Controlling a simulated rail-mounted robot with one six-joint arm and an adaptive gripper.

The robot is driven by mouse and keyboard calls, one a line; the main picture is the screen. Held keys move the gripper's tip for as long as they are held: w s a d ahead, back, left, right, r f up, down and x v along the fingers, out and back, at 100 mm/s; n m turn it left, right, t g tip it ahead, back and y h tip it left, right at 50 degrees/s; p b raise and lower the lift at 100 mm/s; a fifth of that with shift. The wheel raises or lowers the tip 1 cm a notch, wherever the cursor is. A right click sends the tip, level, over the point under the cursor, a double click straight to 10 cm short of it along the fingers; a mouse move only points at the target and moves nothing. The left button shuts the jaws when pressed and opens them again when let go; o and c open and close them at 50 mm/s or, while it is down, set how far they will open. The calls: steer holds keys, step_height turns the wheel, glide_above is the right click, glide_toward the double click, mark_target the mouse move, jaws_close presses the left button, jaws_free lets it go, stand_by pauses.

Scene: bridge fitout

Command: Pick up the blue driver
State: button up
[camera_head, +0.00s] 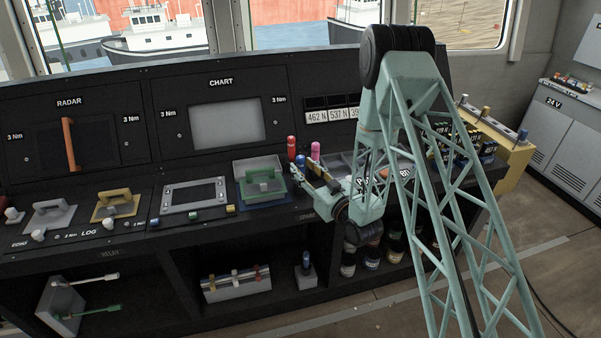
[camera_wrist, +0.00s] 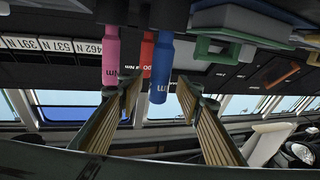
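The blue driver (camera_head: 300,161) stands on the console top beside a red driver (camera_head: 291,146) and a pink driver (camera_head: 315,151). My gripper (camera_head: 306,173) is just in front of them in the head view and partly hides the blue one's lower part. In the wrist view, which is upside down, my gripper (camera_wrist: 160,88) is open, with its fingers apart. The blue driver (camera_wrist: 161,70) shows between the two fingertips, and I see no finger touching it. The pink driver (camera_wrist: 111,55) is close to the left finger. The red driver (camera_wrist: 147,52) is behind the blue one.
A green-handled unit (camera_head: 262,183) sits left of my gripper on the console. A row of value labels (camera_head: 332,115) is on the panel behind. Dark jars (camera_head: 371,258) stand on the shelf below.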

steer(key=shift+x, duration=1.25)
steer(key=shift+c, duration=0.7)
steer(key=c, duration=0.9)
steer(key=shift+r, duration=0.15)
steer(key=shift+r+p, duration=0.3)
steer(key=shift+r, duration=4.6)
steer(key=o, duration=0.4)
steer(key=c, duration=0.4)
steer(key=shift+c, duration=0.2)
